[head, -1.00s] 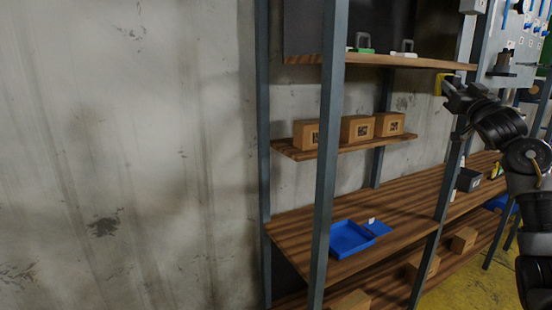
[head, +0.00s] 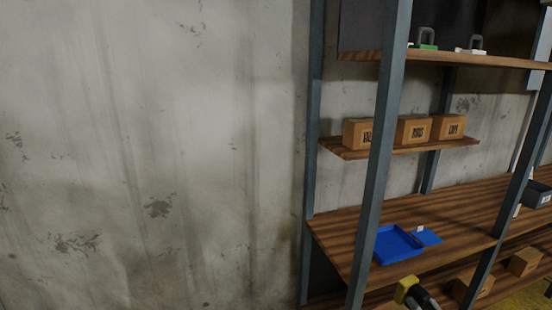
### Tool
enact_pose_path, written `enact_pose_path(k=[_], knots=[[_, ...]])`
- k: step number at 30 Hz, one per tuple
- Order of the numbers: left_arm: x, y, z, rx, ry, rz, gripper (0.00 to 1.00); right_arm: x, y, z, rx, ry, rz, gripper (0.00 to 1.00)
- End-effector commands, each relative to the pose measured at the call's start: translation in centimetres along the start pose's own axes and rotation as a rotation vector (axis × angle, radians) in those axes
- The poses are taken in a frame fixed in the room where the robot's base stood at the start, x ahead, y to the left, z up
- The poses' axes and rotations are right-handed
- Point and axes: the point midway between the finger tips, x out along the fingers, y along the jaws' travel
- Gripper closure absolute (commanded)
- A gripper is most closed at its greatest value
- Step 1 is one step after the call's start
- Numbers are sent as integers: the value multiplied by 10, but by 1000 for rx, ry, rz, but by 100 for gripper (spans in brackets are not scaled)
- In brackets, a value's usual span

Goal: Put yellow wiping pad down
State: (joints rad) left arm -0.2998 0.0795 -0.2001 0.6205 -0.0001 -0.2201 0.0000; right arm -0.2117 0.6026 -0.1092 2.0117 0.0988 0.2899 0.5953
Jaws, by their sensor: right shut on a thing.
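The yellow wiping pad (head: 405,288) is at the bottom edge of the head view, right of centre. My right gripper (head: 417,295) is shut on it, and only the dark end of the gripper shows. The pad appears in front of the shelf rack, below the blue tray in the picture. The rest of my right arm is cut off by the lower edge. My left gripper is not in view.
A rack with grey posts (head: 381,150) has a wooden worktop (head: 465,212) holding a blue tray (head: 397,246) and a blue flat piece (head: 427,237). Cardboard boxes (head: 413,130) stand on the small shelf. A bare concrete wall (head: 150,150) fills the left.

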Motion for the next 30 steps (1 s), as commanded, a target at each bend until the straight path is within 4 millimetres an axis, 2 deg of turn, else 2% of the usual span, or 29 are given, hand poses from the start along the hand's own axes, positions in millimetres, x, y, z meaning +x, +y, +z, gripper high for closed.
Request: enact_pose_path(k=[1, 3, 12, 17, 30], knots=[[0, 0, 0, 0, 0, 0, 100, -16, -16, 2, 10, -5, -19, 91], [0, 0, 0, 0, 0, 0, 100, -34, -34, 0, 19, -5, -40, 91], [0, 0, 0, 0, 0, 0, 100, -86, -88, -15, 37, -3, -86, 91], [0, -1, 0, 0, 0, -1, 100, -80, -95, -12, 2, 3, 8, 91], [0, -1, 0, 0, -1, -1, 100, -60, -128, -10, -118, 1, 307, 91]])
